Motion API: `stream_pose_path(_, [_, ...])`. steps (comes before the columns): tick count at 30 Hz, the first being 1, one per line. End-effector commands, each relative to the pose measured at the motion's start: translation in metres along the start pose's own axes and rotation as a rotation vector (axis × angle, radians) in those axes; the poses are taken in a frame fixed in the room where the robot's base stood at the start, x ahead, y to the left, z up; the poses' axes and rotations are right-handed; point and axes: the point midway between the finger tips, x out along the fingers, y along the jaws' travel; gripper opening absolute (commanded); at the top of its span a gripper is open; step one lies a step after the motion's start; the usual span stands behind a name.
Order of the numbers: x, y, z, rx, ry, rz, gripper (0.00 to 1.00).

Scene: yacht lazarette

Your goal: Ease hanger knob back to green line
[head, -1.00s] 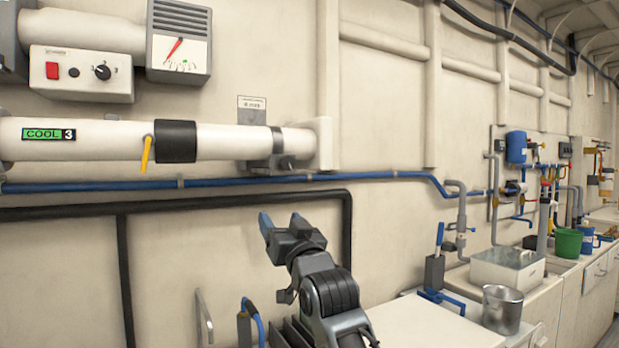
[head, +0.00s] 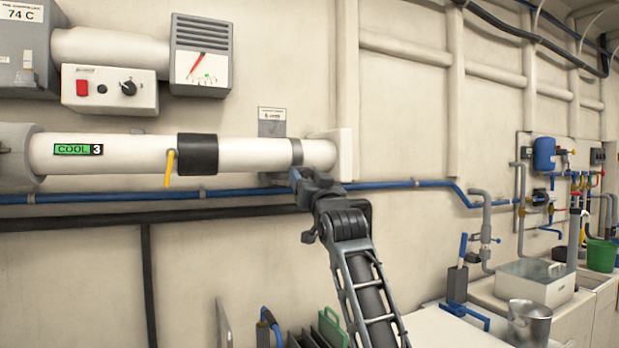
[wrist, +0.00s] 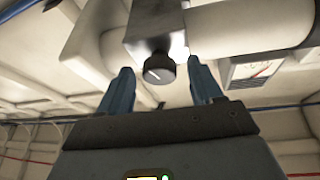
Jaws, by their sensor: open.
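The hanger knob (wrist: 158,70) is a round black knob with a pale pointer line. It sits under a grey metal hanger block (wrist: 156,38) on the white pipe. My gripper (wrist: 161,76) is open, its blue fingers on either side of the knob, apart from it; depth is hard to judge. In the head view my gripper (head: 296,180) is just below the pipe's right end by the hanger's metal band (head: 297,152); the knob is hidden there. A gauge (head: 202,66) has a red needle leaning up and right and small green marks low on its face.
The white pipe (head: 120,153) carries a green COOL 3 label, a yellow lever (head: 169,168) and a black sleeve (head: 198,154). A control box (head: 110,90) is above. A blue line (head: 100,197) runs below, close to my gripper.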

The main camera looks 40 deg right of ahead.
Motion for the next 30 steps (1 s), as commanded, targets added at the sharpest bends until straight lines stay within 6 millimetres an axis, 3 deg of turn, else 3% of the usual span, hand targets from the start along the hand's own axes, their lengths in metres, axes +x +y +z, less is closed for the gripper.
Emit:
stream_pose_path(8, [0.0022,0.0001,0.0004,0.000,0.000,0.000,0.65])
stream_pose_path(26, [0.0019,0.0002,0.0005,0.001,-0.001,0.000,0.10])
stream_pose_path(30, [0.0019,0.0007,0.0006,-0.012,0.001,-0.006,0.09])
